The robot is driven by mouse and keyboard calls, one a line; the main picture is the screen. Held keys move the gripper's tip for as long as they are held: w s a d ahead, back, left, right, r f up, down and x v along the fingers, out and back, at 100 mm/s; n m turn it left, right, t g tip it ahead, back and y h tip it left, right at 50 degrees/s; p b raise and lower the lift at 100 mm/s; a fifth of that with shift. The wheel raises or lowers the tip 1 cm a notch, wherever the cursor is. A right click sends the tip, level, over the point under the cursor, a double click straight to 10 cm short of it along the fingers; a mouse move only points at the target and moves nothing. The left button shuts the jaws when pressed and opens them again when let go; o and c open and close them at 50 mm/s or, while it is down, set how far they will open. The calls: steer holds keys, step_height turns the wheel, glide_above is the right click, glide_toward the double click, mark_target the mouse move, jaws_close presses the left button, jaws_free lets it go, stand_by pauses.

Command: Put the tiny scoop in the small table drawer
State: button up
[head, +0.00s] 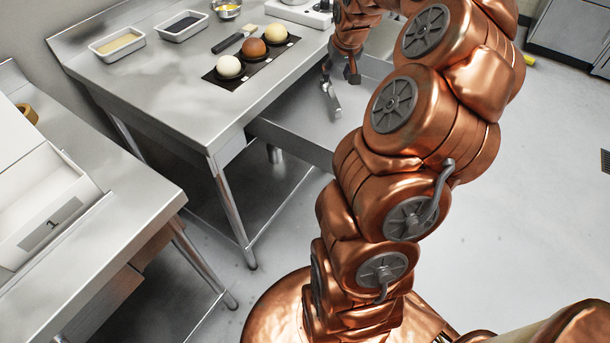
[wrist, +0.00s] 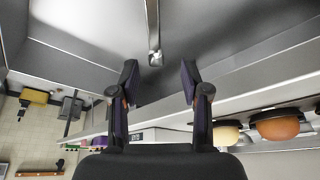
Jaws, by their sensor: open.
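The small table drawer (head: 290,132) is pulled out from under the steel table, and its grey interior fills the upper wrist view (wrist: 80,50). A slim metal piece that looks like the tiny scoop (head: 334,103) shows within the drawer. In the wrist view the scoop (wrist: 153,30) runs from the top edge down to a small end just beyond my fingertips. Whether it rests on the drawer floor is hard to tell. My gripper (head: 340,76) is open over the drawer, its fingers (wrist: 158,75) spread apart with nothing between them.
A second steel table (head: 130,190) with a white box (head: 45,210) stands at left.

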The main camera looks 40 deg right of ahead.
steer(key=s+a+r+n+g+y, duration=0.15)
steer(key=s+a, duration=0.25)
steer(key=a, duration=0.9)
steer(key=s+a+r+n+g, duration=0.1)
steer(key=s+a+n, duration=0.25)
steer(key=a, duration=0.95)
steer(key=s+a+f+g, duration=0.1)
steer(key=s+a, duration=0.4)
steer(key=s, duration=0.5)
steer(key=s+a+f+g, duration=0.1)
steer(key=s+a, duration=0.4)
steer(key=s, duration=0.5)
steer(key=shift+s+a+g, duration=0.35)
steer(key=shift+a+g, duration=0.05)
steer(key=shift+g, duration=0.25)
steer(key=shift+y, duration=0.25)
step_height(320, 180, up, 9)
steer(key=p, duration=0.9)
steer(key=shift+c, duration=0.4)
